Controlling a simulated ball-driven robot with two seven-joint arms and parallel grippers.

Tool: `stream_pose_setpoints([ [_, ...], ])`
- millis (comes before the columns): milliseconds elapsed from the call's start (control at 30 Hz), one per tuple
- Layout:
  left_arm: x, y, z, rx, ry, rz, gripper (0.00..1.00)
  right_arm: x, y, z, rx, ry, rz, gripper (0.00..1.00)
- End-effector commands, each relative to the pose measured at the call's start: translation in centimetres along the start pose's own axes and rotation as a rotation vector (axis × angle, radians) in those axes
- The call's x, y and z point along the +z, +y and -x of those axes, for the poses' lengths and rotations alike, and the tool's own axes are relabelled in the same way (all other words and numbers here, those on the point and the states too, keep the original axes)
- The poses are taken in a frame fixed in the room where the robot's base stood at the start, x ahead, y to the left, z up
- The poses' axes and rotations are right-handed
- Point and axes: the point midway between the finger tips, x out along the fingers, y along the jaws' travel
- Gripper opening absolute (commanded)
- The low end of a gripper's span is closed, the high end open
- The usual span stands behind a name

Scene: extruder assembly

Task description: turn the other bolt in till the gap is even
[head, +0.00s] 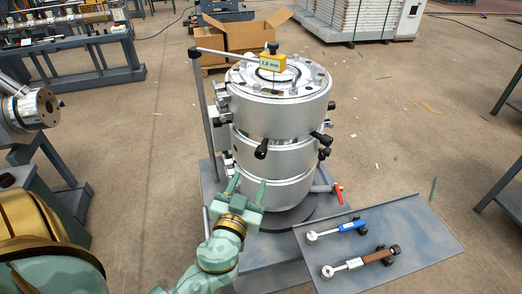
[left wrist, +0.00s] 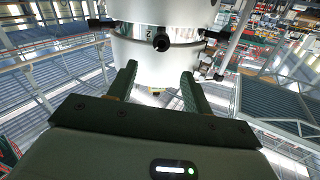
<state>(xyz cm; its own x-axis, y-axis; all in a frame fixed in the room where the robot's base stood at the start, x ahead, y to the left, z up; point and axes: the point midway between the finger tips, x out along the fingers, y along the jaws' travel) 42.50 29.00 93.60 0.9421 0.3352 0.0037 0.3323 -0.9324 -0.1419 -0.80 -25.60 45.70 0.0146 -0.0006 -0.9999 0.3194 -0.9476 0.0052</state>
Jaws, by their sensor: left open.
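The silver cylinder stack (head: 268,112) stands upright on a dark round base. A seam rings it between its upper and middle sections. Black-ended bolts stick out near the seam, one at the front (head: 261,149) and one at the right (head: 322,137). The front one also shows in the left wrist view (left wrist: 161,42). A yellow gauge (head: 271,63) on top shows a small reading in mm. My left gripper (head: 246,189) is open and empty, in front of the lower cylinder and below the front bolt. Whether its fingers touch the cylinder cannot be told. My right gripper is not in view.
A grey tray (head: 415,232) at the lower right holds a blue-handled wrench (head: 338,230) and a brown-handled wrench (head: 362,261). A red-handled valve (head: 338,193) juts out low on the right. A grey post with an arm (head: 203,105) rises on the left. A cardboard box (head: 245,38) stands behind.

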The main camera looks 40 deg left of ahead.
Motion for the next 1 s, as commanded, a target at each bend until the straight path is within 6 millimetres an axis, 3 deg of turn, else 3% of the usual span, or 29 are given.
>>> stream_pose_setpoints([
  [300, -0.2, 0.0, -8.2, 0.001, 0.002, -0.003, 0.50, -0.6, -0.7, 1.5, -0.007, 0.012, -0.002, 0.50],
  [500, 0.1, 0.1, -11.4, 0.001, -0.002, -0.001, 0.50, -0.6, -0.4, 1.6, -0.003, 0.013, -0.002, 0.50],
  [700, 0.1, 0.0, -12.6, 0.001, -0.002, -0.001, 0.50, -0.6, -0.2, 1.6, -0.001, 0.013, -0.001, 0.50],
  [933, 0.1, 0.0, -12.6, 0.001, -0.003, 0.000, 0.50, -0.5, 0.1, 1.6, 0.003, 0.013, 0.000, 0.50],
  [1000, 0.1, 0.1, -12.6, 0.001, -0.003, 0.000, 0.31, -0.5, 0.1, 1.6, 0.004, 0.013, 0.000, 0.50],
])
